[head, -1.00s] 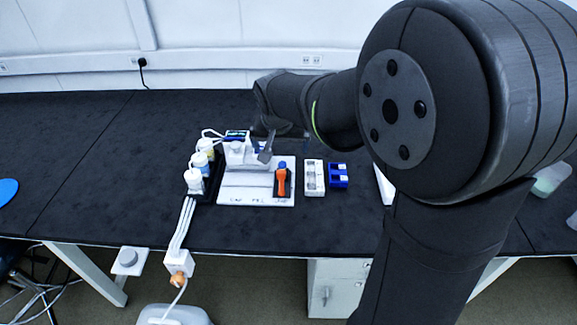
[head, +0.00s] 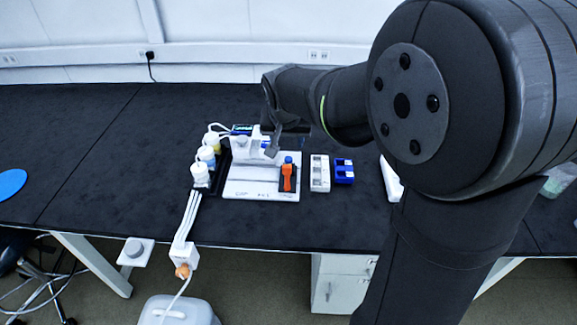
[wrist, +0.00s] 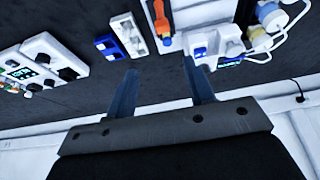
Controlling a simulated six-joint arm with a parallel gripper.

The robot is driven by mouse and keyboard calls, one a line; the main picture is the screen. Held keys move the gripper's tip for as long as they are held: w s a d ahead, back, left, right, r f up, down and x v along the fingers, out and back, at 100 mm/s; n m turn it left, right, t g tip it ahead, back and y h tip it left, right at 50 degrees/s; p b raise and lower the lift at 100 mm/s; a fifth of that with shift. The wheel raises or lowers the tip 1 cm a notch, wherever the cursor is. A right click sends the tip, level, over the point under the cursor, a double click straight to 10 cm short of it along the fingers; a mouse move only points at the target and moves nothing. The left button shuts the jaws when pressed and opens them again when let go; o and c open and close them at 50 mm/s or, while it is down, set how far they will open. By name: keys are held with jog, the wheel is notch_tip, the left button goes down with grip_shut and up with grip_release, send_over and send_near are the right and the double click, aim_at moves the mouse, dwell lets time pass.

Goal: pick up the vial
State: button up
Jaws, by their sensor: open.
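No vial can be told for certain. Small blue-topped pieces sit on the white instrument (wrist: 198,52), just beyond the right finger in the wrist view.
The white board (head: 240,190) lies on the black bench (head: 100,150). A white holder (head: 320,172) stands between board and blue rack. Several capped bottles (head: 206,155) with tubes line the board's left. The bench's left side is largely clear.

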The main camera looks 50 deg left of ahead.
jog(key=n+g+h, duration=0.3)
jog(key=n, duration=1)
send_over(288, 158)
notch_tip(288, 158, down, 4)
jog(key=f, duration=1.1)
jog(key=shift+s+d+f, duration=0.1)
jog(key=shift+s+d, duration=0.05)
jog(key=shift+d, duration=0.15)
jog(key=shift+a+f, duration=0.2)
jog(key=shift+f, duration=2.8)
jog(key=c, duration=1.1)
